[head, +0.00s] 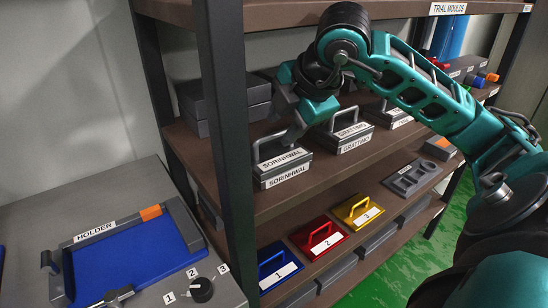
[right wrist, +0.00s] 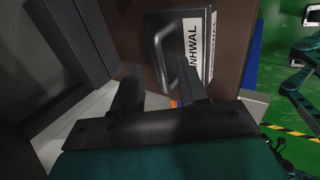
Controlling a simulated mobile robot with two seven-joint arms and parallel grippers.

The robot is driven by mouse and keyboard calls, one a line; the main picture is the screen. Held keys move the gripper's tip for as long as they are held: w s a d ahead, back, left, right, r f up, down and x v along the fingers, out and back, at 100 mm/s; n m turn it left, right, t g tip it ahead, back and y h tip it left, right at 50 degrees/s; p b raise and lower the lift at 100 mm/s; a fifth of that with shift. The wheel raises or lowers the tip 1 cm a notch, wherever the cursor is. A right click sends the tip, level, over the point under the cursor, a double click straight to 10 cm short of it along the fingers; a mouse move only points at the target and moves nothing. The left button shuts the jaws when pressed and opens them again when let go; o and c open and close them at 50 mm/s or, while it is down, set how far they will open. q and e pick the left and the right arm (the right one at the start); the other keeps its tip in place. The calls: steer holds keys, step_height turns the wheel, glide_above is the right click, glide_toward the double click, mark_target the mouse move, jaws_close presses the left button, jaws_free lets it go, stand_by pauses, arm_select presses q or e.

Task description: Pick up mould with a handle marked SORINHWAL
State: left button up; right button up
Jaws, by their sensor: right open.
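The SORINHWAL mould (head: 283,165) is a grey block with a loop handle (head: 270,143) and white labels on its top and front. It sits at the left end of the upper brown shelf. My right gripper (head: 294,128) is open, just above and behind it, close to the handle. In the right wrist view the mould (right wrist: 207,50) carries a label partly cut off, reading NHWAL. Its handle (right wrist: 160,50) shows ahead of the open right fingers (right wrist: 158,82), roughly between them; contact cannot be told.
A GRATTINO mould (head: 350,136) stands right beside it, with another further right. Dark grey blocks (head: 225,103) are behind. A shelf post (head: 222,90) stands at left. Blue, red and yellow numbered moulds (head: 318,236) are below. A HOLDER with a blue plate (head: 125,262) is at lower left.

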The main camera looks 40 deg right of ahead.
steer(key=shift+x, duration=0.9)
jaws_close()
stand_by(0.6)
steer(key=shift+r, duration=0.15)
